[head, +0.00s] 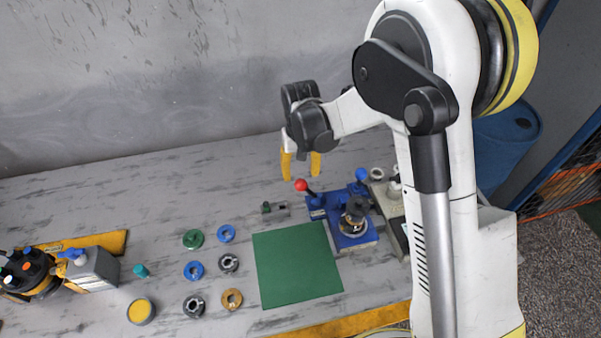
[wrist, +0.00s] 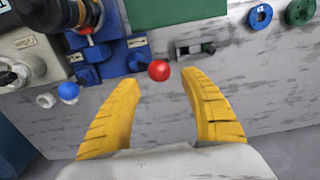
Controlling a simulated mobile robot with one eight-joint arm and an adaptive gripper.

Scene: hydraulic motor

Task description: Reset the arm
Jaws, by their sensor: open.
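My gripper (head: 301,165) hangs over the back part of the grey workbench, with its two yellow fingers pointing down. The fingers are apart with nothing between them; they also show spread in the wrist view (wrist: 164,100). A lever's red ball knob (head: 301,185) on a blue fixture (head: 348,240) stands close to the fingertips in the head view. In the wrist view the red knob (wrist: 159,70) shows just beyond the gap between the fingers, apart from them. My arm reaches in from the right.
A green mat (head: 297,264) lies mid-bench, with several blue, green, dark and bronze rings (head: 193,270) to its left. A small dark-and-green part (head: 274,207) lies behind the mat. A grey machine with a blue knob (head: 362,174) stands at right. The bench's back left is clear.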

